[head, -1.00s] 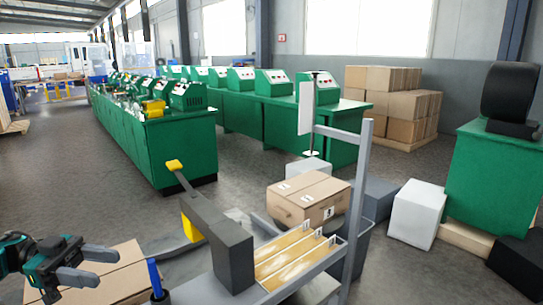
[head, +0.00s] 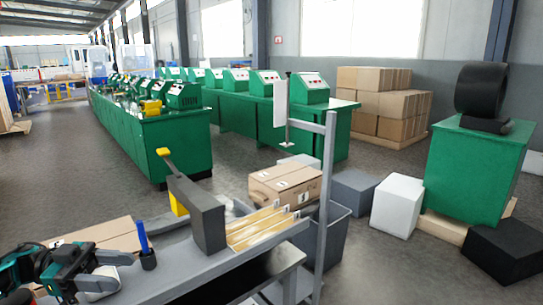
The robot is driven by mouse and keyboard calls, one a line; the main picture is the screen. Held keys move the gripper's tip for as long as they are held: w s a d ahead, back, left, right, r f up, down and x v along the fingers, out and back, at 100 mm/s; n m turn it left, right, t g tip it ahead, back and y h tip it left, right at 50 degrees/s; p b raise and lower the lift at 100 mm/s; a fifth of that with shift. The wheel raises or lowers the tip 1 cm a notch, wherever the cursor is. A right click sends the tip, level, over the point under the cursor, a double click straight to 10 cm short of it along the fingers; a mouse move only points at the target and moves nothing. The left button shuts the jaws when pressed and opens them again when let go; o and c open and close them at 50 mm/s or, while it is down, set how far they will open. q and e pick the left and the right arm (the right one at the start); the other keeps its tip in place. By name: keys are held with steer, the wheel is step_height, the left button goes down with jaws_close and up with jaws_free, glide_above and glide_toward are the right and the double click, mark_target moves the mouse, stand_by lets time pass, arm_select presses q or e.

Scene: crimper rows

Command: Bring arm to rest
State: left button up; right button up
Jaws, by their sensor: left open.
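My left gripper (head: 112,273) is at the lower left of the head view, over the near left end of the grey workbench (head: 190,270). A dark cup (head: 148,260) with a blue pen-like object (head: 142,237) stands a little to the right of the fingers. My right gripper is not in view.
A dark grey lever tool (head: 208,228) with a yellow-tipped handle stands on the bench beside a divided wooden tray (head: 255,228). A grey upright post (head: 326,200) rises at the bench's right. Green machine rows (head: 160,145) stand behind, with open floor between.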

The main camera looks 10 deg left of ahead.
arm_select(q)
steer(key=w+d+f+n+t+y, duration=0.2)
steer(key=d+f+n+t+y, duration=0.6)
steer(key=d+f+t, duration=0.65)
steer(key=s+d+f+n+g+y+p, duration=0.1)
steer(key=s+d+f+n+g+y, duration=0.2)
steer(key=s, duration=0.9)
step_height(320, 180, down, 6)
steer(key=n+g+y, duration=0.3)
steer(key=y, duration=0.2)
steer(key=shift+s+d+f, duration=0.2)
steer(key=shift+s+f, duration=0.05)
steer(key=shift+s, duration=0.05)
steer(key=shift+f, duration=0.1)
steer(key=shift+c, duration=0.4)
